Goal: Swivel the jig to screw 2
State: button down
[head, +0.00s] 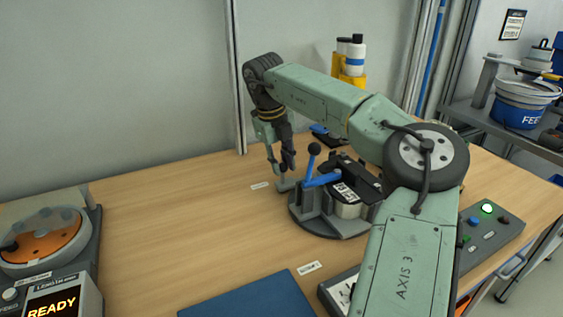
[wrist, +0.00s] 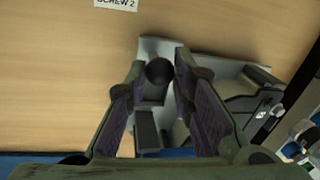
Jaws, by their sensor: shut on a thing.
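In the wrist view the label reads SCREW 2 (wrist: 116,3). My gripper (head: 287,172) points down at this grey arm. In the wrist view my gripper (wrist: 160,76) has its fingers on both sides of a dark round-topped handle (wrist: 160,70), shut on it. My arm hides the jig's right part.
A second label (head: 308,267) lies in front of the jig, by a blue mat (head: 250,296). A control box (head: 488,230) with a lit button stands at right. A machine showing READY (head: 52,305) is at left. The bench's left middle is clear.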

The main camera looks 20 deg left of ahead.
jog(key=c, duration=1.4)
grip_release()
jog(key=shift+w+d, duration=0.1)
jog(key=shift+w, duration=0.05)
notch_tip(320, 180, up, 12)
jog(key=s+a, duration=0.1)
jog(key=s, duration=0.1)
jog(key=shift+a, duration=0.25)
jog(key=shift+f, duration=0.1)
